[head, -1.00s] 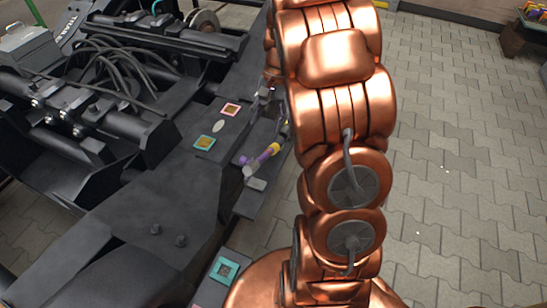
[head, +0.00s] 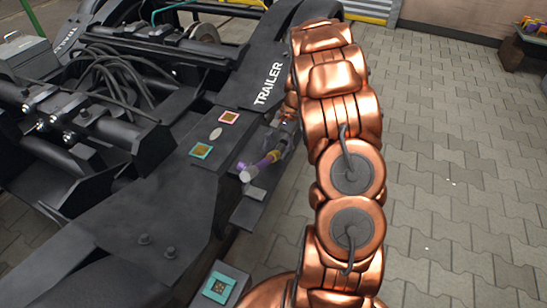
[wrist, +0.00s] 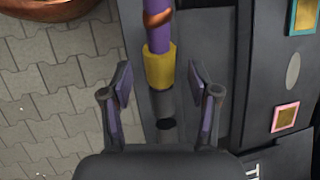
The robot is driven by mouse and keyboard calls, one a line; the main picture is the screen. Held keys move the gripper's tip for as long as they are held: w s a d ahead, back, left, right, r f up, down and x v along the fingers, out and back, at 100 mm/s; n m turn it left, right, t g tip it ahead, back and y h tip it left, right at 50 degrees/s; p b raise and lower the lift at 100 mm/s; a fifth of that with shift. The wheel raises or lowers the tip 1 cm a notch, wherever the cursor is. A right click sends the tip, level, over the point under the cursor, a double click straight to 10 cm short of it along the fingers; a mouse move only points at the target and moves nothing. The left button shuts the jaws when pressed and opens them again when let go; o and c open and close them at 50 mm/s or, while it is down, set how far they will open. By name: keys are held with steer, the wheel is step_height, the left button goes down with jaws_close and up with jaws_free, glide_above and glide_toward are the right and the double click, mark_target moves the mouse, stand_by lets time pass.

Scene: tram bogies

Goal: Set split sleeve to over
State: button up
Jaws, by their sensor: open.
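A rod-like piece with purple, yellow and grey parts (head: 264,162) lies along a dark ledge on the side of the black bogie frame. In the wrist view its yellow collar (wrist: 159,68) sits between a purple length with a copper-coloured band (wrist: 158,20) and a dark grey length (wrist: 162,102). I cannot tell which part is the split sleeve. My gripper (wrist: 162,78) is open and empty. Its two fingers stand apart on either side of the yellow collar and grey length, with no clear contact. In the head view my gripper (head: 284,138) is partly hidden by my arm.
Square pads with a pink border (head: 229,117) and teal border (head: 201,151) lie on the frame beside the ledge, with a pale oval between them. Another teal-bordered pad (head: 219,287) is nearer. Cables and cylinders fill the left. Paved floor (head: 450,190) at right is free.

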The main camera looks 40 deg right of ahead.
mark_target(275, 152)
steer(key=shift+x, duration=1.6)
jaws_close()
